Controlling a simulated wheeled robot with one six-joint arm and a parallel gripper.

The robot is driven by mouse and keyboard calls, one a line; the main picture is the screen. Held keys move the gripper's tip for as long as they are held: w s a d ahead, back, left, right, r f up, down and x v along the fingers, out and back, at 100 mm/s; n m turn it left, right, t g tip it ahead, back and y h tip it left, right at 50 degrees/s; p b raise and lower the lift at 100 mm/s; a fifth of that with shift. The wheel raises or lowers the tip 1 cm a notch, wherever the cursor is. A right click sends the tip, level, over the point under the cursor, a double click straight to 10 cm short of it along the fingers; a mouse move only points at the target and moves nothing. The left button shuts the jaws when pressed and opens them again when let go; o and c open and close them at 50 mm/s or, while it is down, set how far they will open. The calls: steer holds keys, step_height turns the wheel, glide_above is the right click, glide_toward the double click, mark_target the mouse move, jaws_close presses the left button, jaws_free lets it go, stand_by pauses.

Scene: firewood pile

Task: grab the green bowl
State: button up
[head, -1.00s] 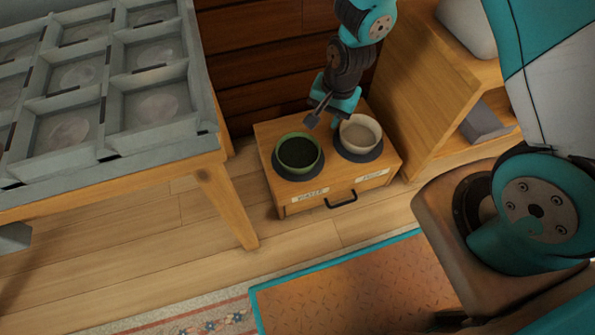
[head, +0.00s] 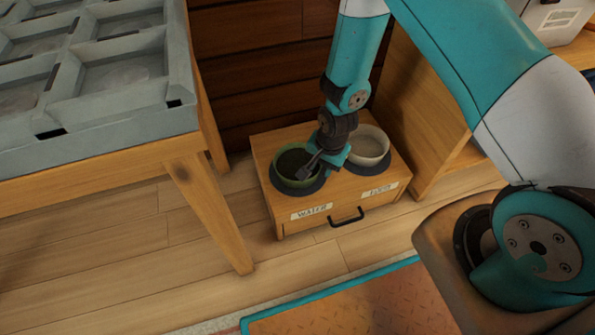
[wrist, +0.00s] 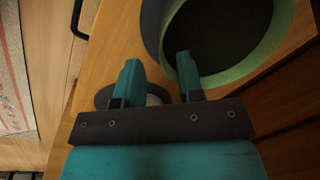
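The green bowl (head: 291,161) sits in the dark ring on the left side of the low wooden stand, above the label "WATER". It has dark contents. In the wrist view the green bowl (wrist: 262,62) fills the upper right, with its rim beside one fingertip. My gripper (head: 305,172) is low over the right part of the bowl in the head view. In the wrist view my gripper (wrist: 158,75) is open, its two teal fingers apart. One finger overlaps the bowl's near rim; I cannot tell whether it touches.
A cream bowl (head: 369,146) sits in the right ring of the wooden stand (head: 345,192), which has a black drawer handle (head: 346,217). A table with grey trays (head: 90,140) stands at the left. Wooden drawers (head: 245,70) are behind. Open floor lies in front.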

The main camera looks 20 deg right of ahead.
mark_target(318, 173)
steer(key=f+b, duration=0.2)
steer(key=w+f+b, duration=0.1)
steer(key=f+b, duration=0.1)
steer(key=f, duration=0.1)
steer(key=shift+a, duration=0.2)
steer(key=shift+c, duration=0.5)
jaws_close()
